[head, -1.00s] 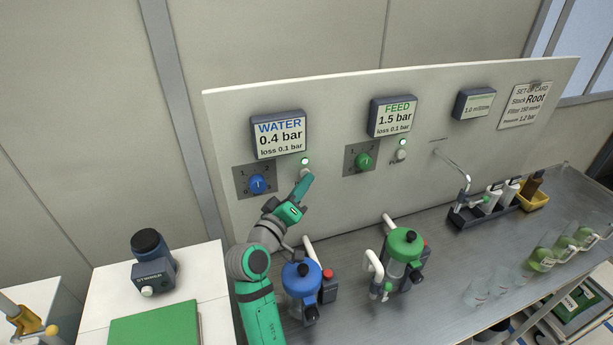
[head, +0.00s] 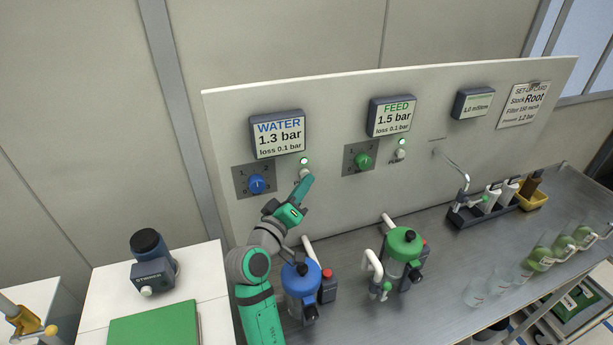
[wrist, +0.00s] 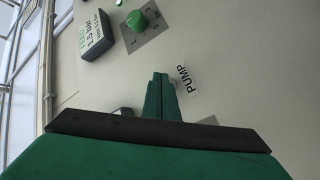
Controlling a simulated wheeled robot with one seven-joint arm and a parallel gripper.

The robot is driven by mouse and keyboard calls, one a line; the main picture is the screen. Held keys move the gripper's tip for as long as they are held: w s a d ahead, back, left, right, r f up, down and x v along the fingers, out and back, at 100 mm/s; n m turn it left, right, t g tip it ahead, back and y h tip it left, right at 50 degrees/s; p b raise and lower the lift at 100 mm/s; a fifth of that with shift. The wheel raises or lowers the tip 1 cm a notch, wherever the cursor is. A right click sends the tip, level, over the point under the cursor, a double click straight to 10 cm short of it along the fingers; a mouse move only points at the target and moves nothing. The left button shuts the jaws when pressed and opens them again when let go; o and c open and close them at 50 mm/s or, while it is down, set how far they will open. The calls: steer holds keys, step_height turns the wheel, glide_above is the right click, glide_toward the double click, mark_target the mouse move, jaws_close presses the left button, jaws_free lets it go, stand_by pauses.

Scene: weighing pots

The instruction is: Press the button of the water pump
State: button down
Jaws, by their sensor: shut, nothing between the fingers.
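The water pump's button (head: 304,173) is a pale knob on the white panel, below a lit green lamp (head: 304,160) and right of the blue water dial (head: 257,184). My gripper (head: 308,179) is shut and empty, its fingertips at the button and partly covering it. Whether they touch it I cannot tell. In the wrist view the closed green fingers (wrist: 161,82) point at the panel beside a PUMP label (wrist: 187,80); the button is hidden there. The water display (head: 278,134) reads 1.3 bar, loss 0.1 bar.
The feed display (head: 392,117) reads 1.5 bar, with a green dial (head: 363,160) and a pump button (head: 400,154) below. A blue-lidded filter pot (head: 301,280) stands beneath my forearm, a green-lidded one (head: 404,245) to its right. Beakers stand at the bench's right.

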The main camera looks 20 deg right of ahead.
steer(key=s, duration=0.5)
steer(key=shift+s+d, duration=0.1)
steer(key=shift+s, duration=0.3)
stand_by(0.4)
